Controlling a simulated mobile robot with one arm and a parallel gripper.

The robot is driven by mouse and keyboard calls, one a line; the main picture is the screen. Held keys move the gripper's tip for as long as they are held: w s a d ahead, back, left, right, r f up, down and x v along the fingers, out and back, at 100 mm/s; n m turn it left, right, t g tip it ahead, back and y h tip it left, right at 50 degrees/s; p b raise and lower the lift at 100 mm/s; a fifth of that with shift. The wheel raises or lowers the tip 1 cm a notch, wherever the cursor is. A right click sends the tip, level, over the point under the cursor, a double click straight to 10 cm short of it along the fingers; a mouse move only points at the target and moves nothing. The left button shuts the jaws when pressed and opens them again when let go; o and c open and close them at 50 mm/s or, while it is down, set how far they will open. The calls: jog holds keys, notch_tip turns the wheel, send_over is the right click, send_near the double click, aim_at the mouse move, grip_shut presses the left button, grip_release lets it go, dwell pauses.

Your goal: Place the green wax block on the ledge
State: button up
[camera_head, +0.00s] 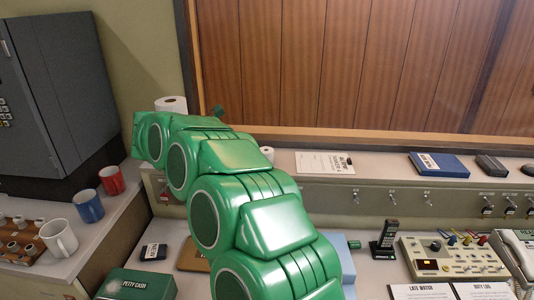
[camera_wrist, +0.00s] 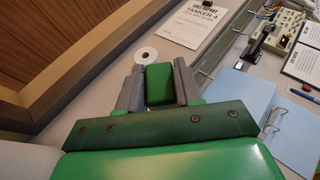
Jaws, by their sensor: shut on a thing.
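The green wax block (camera_wrist: 159,84) is between the two grey fingers of my gripper (camera_wrist: 159,88) in the wrist view, and the gripper is shut on it. The ledge (camera_head: 385,173) is a pale shelf running along the foot of the wood-panelled wall; in the wrist view its surface (camera_wrist: 128,68) shows beyond the fingers. The block appears to be over or near the ledge, but its height above it cannot be told. In the head view my green arm reaches toward the ledge's left end and hides the gripper's fingers and most of what lies behind it.
On the ledge are a white roll (camera_wrist: 146,55), a printed sheet (camera_head: 324,163) and a blue box (camera_head: 438,165). A wooden frame (camera_wrist: 75,75) borders the ledge's back. Mugs (camera_head: 88,206) stand at left.

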jog(key=shift+w+a+f, duration=0.8)
jog(key=shift+w+f, duration=0.75)
jog(key=shift+w, duration=0.5)
jog(key=shift+w+a+f, duration=0.85)
jog(key=shift+w+f, duration=0.7)
jog(key=shift+w, duration=0.55)
jog(key=shift+w+a+f, duration=0.8)
jog(key=shift+w+f, duration=0.75)
jog(key=shift+w, duration=0.5)
jog(key=shift+w+a+f, duration=0.1)
jog(key=shift+w+f, duration=0.1)
jog(key=shift+f, duration=1.65)
jog(key=shift+f, duration=0.1)
jog(key=o, duration=1)
jog(key=shift+o, duration=0.2)
